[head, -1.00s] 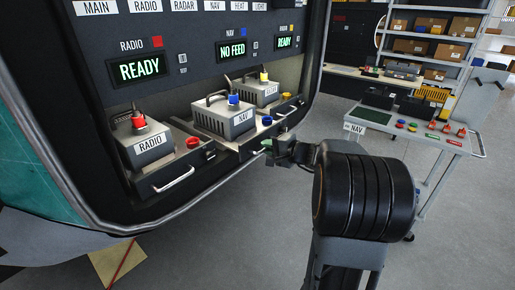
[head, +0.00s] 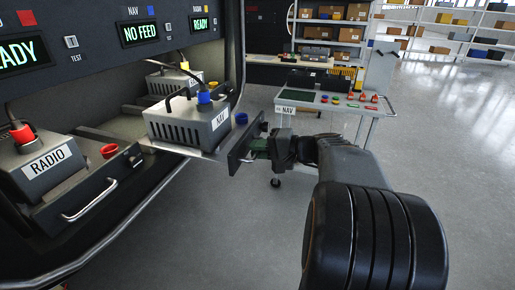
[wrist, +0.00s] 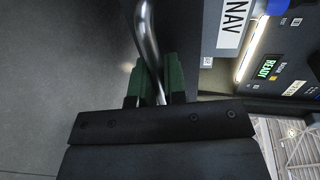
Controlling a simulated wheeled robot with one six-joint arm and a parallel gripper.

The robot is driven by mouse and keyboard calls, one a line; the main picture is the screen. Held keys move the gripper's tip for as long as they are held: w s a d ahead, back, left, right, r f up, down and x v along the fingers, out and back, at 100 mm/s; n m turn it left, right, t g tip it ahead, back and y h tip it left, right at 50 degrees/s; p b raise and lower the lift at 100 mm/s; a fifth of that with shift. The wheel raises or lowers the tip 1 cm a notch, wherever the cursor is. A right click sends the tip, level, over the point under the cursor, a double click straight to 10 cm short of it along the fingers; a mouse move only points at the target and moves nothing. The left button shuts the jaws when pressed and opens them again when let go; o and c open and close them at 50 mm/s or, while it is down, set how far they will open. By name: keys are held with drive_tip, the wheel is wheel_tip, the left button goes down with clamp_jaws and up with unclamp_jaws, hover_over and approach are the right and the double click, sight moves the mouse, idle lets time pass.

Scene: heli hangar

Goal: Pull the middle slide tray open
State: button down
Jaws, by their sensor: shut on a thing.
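The middle slide tray (head: 240,148) stands pulled out past its neighbours, its dark front plate jutting over the floor. The grey NAV unit (head: 183,122) rides on it with a blue plug and cable on top, and a blue cap (head: 241,118) sits by the front. My gripper (head: 259,148) is at the front plate. In the wrist view its green fingers are shut around the curved metal tray handle (wrist: 148,38). The NAV label (wrist: 233,22) shows beside it. The head view mostly hides the handle behind the fingers.
The RADIO tray (head: 70,190) at left and another tray unit (head: 165,84) behind stay in the rack. A cart (head: 325,104) with small parts stands beyond my arm. The floor at right is clear.

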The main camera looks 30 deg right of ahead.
idle(0.3)
drive_tip(key=c, duration=1.2)
unclamp_jaws()
drive_tip(key=shift+s, duration=0.1)
drive_tip(key=p+v, duration=0.1)
drive_tip(key=v, duration=1.3)
drive_tip(key=shift+f, duration=0.1)
